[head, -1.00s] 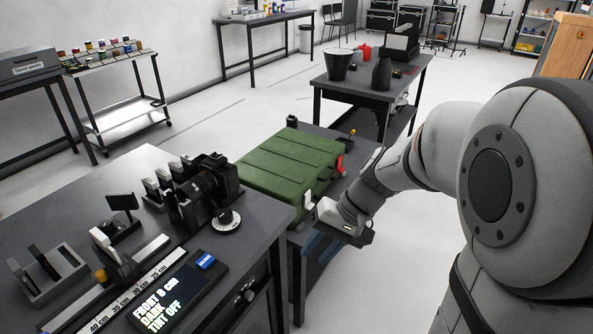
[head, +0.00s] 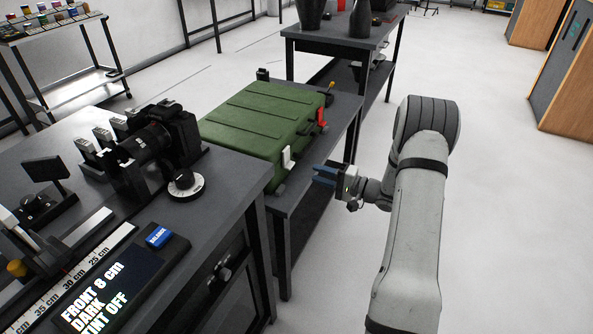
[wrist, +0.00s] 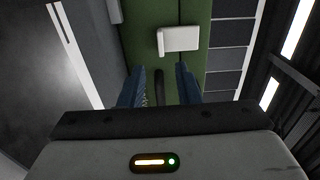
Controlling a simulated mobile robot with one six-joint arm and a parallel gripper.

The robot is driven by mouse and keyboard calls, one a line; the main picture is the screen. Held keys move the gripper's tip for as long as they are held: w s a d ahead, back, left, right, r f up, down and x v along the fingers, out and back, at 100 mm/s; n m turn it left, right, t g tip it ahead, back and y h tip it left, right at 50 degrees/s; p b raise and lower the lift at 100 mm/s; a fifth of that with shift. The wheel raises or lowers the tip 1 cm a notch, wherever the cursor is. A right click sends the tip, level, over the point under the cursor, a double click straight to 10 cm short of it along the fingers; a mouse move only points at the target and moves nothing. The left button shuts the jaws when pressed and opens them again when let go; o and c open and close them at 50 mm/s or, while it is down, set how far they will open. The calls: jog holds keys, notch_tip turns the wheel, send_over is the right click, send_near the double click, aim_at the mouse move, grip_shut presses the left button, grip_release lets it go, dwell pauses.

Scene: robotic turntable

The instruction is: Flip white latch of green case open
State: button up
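The green case (head: 262,118) lies on a dark table, its lid shut. Its white latch (head: 288,159) stands on the front side, near the left end, and a red latch (head: 321,117) is at the right end. The white latch also shows in the wrist view (wrist: 179,39), against the green face, just beyond the fingertips. My gripper (head: 318,175) is just right of the white latch, apart from it, with blue fingers pointing at the case. In the wrist view its fingers (wrist: 160,72) are spread with nothing between them; a dark handle-like bar (wrist: 159,88) shows behind the gap.
A near table (head: 225,185) holds a camera (head: 160,145), a round dial (head: 186,183) and a display panel (head: 110,285). A back table (head: 345,40) carries dark vessels. The floor right of the case is clear.

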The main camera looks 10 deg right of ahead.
aim_at(289, 158)
jog(key=x, duration=0.7)
jog(key=shift+a, duration=0.45)
jog(key=shift+c, duration=0.2)
